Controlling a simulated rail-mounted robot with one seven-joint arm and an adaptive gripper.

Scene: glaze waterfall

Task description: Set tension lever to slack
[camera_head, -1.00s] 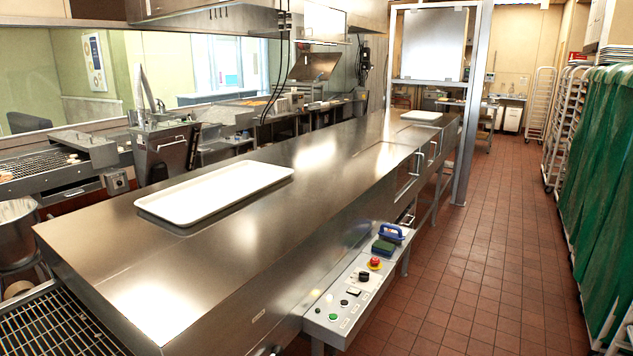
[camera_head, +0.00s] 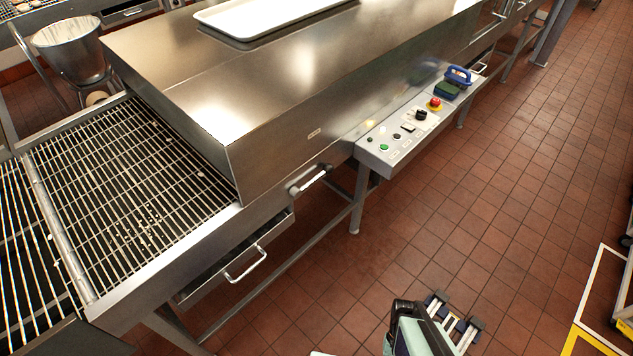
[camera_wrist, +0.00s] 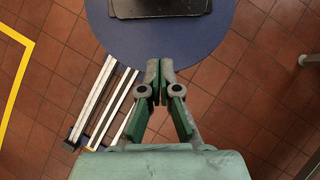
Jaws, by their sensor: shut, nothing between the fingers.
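A short pale lever-like bar (camera_head: 308,181) sits on the side of the conveyor frame, just below the end of the steel hood, in the head view. It lies slanted, its right end higher. It may be the tension lever; no label for slack is readable. My gripper (camera_wrist: 158,73) shows in the wrist view, pointing away from the camera with its fingers together and nothing between them. It is over the floor area, away from the conveyor, and touches no part of the machine. The lever is not in the wrist view.
A drawer with a bar handle (camera_head: 245,263) hangs below the lever. A control panel (camera_head: 398,139) with buttons and a red stop knob juts out to its right. The wire conveyor (camera_head: 125,190) lies left. Tiled floor (camera_head: 440,220) before the machine is clear.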

